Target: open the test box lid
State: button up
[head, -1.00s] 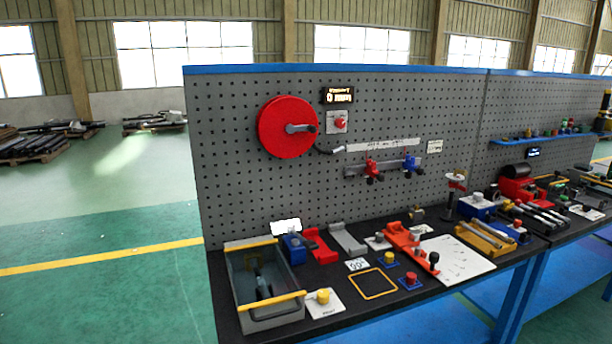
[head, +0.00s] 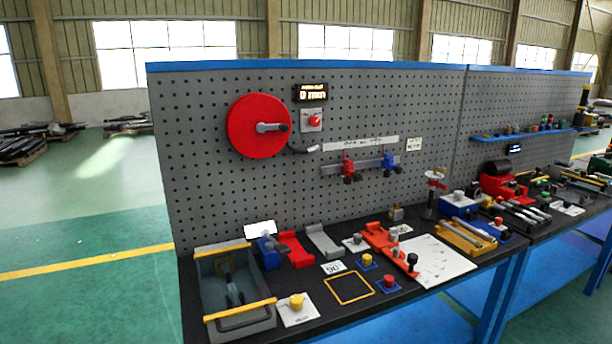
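A grey box (head: 208,291) with yellow bars along its front and back top edges stands at the left end of the black bench; it appears to be the test box. Dark fittings (head: 232,285) show inside it through the top. I cannot tell whether a clear lid covers it. The front yellow bar (head: 240,309) lies across the near top edge. My gripper is not in the head view.
A white plate with a yellow button (head: 297,302) sits right of the box. A blue vise-like block (head: 268,252) and red bracket (head: 295,248) stand behind it. A pegboard (head: 200,150) with a red wheel (head: 258,126) rises behind the bench.

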aim_at(217, 317)
jog(key=k+l+u, duration=0.2)
jog(key=i+j+u, duration=0.3)
jog(key=j+u, duration=0.15)
jog(key=u, duration=0.15)
jog(key=i, duration=0.05)
